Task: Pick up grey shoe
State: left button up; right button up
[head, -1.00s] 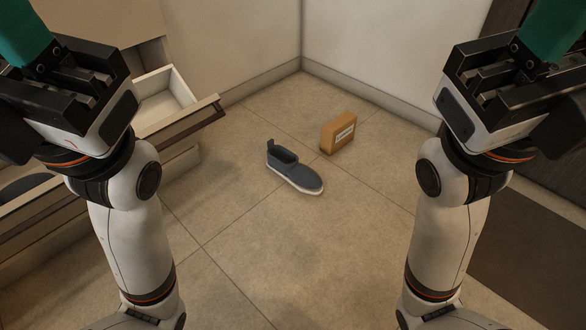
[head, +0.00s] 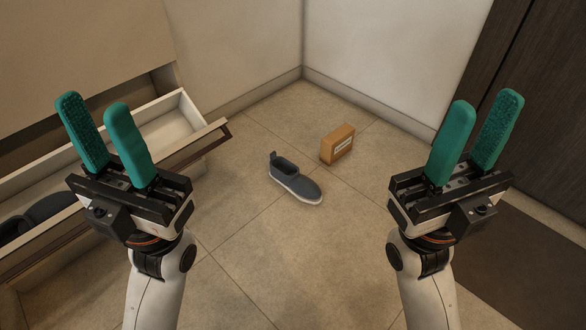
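A grey shoe (head: 296,182) with a white sole lies upright on the tiled floor in the middle of the head view. Its toe points to the lower right. My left gripper (head: 95,106) is to the left of the shoe, with its two green fingers apart and nothing between them. My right gripper (head: 483,105) is to the right of the shoe, also with its green fingers apart and empty. Both grippers point up in the picture, and neither touches the shoe.
A brown box (head: 337,144) stands on the floor just behind and right of the shoe. An open drawer (head: 215,134) juts out at left. A dark mat (head: 530,262) lies at right. Floor around the shoe is clear.

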aim_at(287, 174)
jog(key=i+l+u, duration=0.15)
jog(key=u, duration=0.9)
jog(key=i+l+u, duration=0.2)
jog(key=l+u, duration=0.3)
jog(key=l, duration=0.4)
jog(key=l+u, duration=0.45)
jog(key=l, duration=1.6)
